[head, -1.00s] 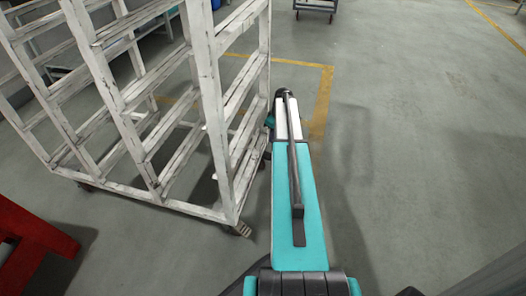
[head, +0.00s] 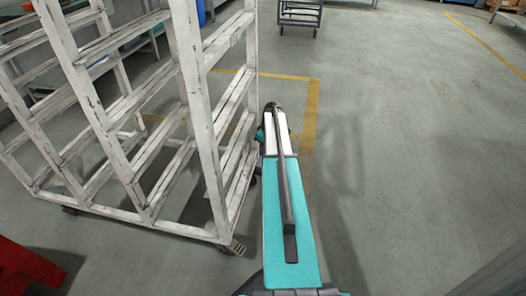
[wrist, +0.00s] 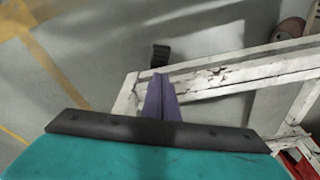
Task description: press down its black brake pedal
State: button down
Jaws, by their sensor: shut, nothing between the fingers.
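A white, chipped slatted rack cart (head: 187,90) stands on casters at the left of the head view. Its near corner caster (head: 234,249) shows low, beside my teal arm. In the wrist view, a small black pedal (wrist: 160,55) sticks out beyond the white frame (wrist: 240,72) of the cart. My gripper (wrist: 158,76) shows there as shut purple fingers with nothing between them. In the picture its tips lie just below the pedal; I cannot tell whether they touch. The gripper does not show in the head view.
A caster wheel (wrist: 292,27) shows at the wrist view's upper right. A red object (head: 28,270) stands at the head view's lower left. A grey trolley (head: 300,14) is far back. The floor right of my arm is clear, with yellow lines.

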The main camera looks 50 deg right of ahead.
jog(key=b, duration=0.4)
send_over(260, 171)
jog(key=f, duration=1)
jog(key=shift+s+d+f, duration=0.2)
jog(key=shift+s+f, duration=0.05)
jog(key=shift+s, duration=0.1)
jog(key=shift+s+f, duration=0.1)
jog(key=shift+f, duration=0.35)
jog(key=shift+a, duration=0.15)
